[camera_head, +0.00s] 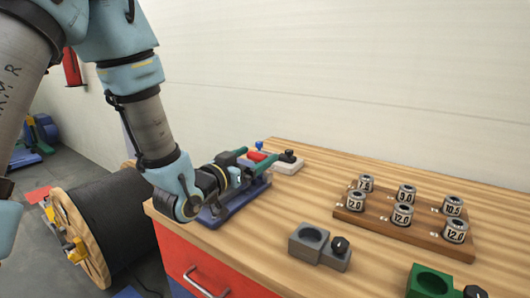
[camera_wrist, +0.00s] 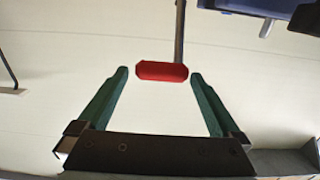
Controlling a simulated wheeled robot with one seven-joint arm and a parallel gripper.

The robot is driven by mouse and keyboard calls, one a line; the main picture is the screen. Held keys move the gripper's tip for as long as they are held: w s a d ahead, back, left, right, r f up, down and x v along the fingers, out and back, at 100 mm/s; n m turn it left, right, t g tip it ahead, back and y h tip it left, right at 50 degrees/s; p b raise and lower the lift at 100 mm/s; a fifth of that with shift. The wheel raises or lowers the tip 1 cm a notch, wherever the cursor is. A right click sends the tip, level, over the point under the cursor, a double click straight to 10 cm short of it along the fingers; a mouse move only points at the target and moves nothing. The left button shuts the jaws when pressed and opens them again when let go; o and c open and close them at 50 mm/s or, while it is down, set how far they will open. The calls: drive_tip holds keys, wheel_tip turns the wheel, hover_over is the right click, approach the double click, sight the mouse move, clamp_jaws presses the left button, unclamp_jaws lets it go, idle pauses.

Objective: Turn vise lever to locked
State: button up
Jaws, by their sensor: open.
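The lever's red grip (camera_wrist: 161,71) sits at the end of a thin grey rod in the wrist view. My gripper (camera_wrist: 159,74) is open, with one green finger on each side of the grip. Small gaps show between grip and fingers, and the grip lies level with the fingertips. In the head view the red grip (camera_head: 256,155) also shows between the green fingers of my gripper (camera_head: 259,156). A blue base (camera_head: 232,205), likely the vise's, lies below my gripper on the bench. My arm and gripper hide most of what stands on it.
A pale block with a black knob (camera_head: 288,162) stands just beyond my fingers. A wooden rack (camera_head: 400,232) of several numbered dies, a grey holder (camera_head: 308,245) and a green holder (camera_head: 430,282) stand to the right. A large cable spool (camera_head: 105,225) is on the floor at left.

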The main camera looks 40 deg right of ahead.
drive_tip(key=shift+p+x, duration=0.6)
drive_tip(key=shift+x, duration=1.8)
clamp_jaws()
